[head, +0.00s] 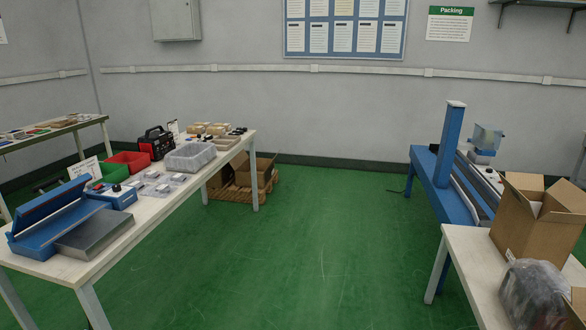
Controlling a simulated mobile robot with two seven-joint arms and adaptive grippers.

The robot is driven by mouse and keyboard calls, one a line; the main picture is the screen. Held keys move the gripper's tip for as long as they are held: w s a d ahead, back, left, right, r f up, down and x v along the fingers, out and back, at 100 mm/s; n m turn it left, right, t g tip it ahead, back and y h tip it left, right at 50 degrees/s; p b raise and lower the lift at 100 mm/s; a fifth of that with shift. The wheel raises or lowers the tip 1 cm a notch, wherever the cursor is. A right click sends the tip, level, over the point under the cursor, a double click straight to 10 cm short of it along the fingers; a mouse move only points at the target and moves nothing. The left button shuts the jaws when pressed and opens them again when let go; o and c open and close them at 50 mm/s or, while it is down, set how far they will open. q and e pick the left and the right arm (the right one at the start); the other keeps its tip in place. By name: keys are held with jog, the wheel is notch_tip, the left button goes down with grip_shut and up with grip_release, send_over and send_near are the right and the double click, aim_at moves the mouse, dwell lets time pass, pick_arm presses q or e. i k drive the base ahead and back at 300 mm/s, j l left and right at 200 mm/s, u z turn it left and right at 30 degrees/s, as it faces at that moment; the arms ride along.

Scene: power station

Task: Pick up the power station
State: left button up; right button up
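The power station (156,142) is a small black box with a top handle and a red-trimmed, lighter front panel. It stands upright toward the far end of the long white table (150,228) on the left. A red bin stands to its left and a clear plastic tub partly in front of it on the right. Neither of my grippers shows in the head view, so their state cannot be seen.
The table also holds a red bin (128,161), clear tub (190,157), and blue hinged machine (55,215). Cardboard boxes (243,172) sit on a pallet beyond it. A packing table (470,258) stands right. Green floor (300,240) between is clear.

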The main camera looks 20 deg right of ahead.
aim_at(532, 292)
jog(key=i+l+z, duration=0.2)
jog(key=i+z, duration=0.8)
jog(key=i+u, duration=0.2)
jog(key=i, duration=0.55)
jog(key=i+l+u, duration=0.25)
jog(key=i, duration=0.55)
jog(key=i+u, duration=0.55)
jog(key=u, duration=0.15)
jog(key=i+l+u, duration=0.1)
jog(key=i+u, duration=0.15)
jog(key=u, duration=5.1)
